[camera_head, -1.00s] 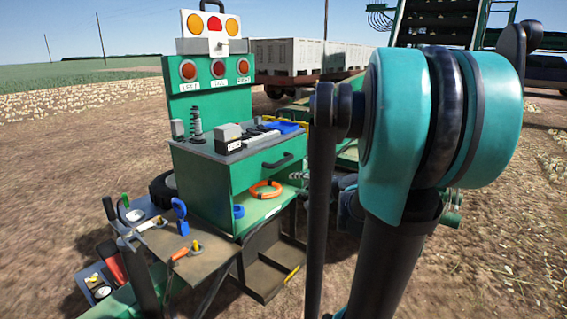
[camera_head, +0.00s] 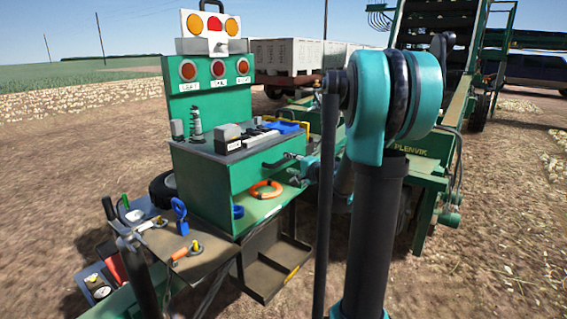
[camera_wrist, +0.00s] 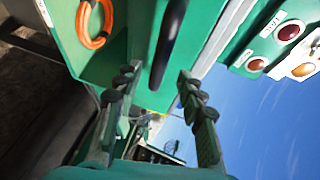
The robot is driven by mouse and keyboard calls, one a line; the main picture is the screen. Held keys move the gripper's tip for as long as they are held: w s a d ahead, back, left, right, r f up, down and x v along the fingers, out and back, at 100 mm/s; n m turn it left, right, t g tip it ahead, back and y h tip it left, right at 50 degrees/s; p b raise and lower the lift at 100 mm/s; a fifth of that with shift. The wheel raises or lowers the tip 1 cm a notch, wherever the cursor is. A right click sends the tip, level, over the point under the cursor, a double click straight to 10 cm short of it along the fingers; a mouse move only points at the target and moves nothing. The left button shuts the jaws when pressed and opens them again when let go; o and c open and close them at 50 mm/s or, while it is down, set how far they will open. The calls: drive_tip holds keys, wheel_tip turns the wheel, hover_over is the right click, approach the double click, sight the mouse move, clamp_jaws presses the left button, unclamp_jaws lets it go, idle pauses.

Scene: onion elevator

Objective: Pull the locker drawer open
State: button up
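The green locker (camera_head: 205,188) stands left of centre in the head view. Its drawer front (camera_head: 245,176) looks flush with the body and carries a black bar handle (camera_head: 272,163). The handle shows large in the wrist view (camera_wrist: 170,45). My gripper (camera_head: 293,167) is at the right end of the handle in the head view. In the wrist view my gripper (camera_wrist: 158,76) is open, with one finger to each side of the handle's near end. I cannot tell whether either finger touches it.
An orange ring (camera_head: 264,190) lies on the open shelf below the drawer. An open brown tray (camera_head: 268,285) sits lower down. A side table (camera_head: 205,255) with tools stands at the left. Green machinery (camera_head: 425,170) stands at the right, behind my arm.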

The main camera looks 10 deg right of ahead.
sight(285, 162)
drive_tip(key=shift+x, duration=3.1)
clamp_jaws()
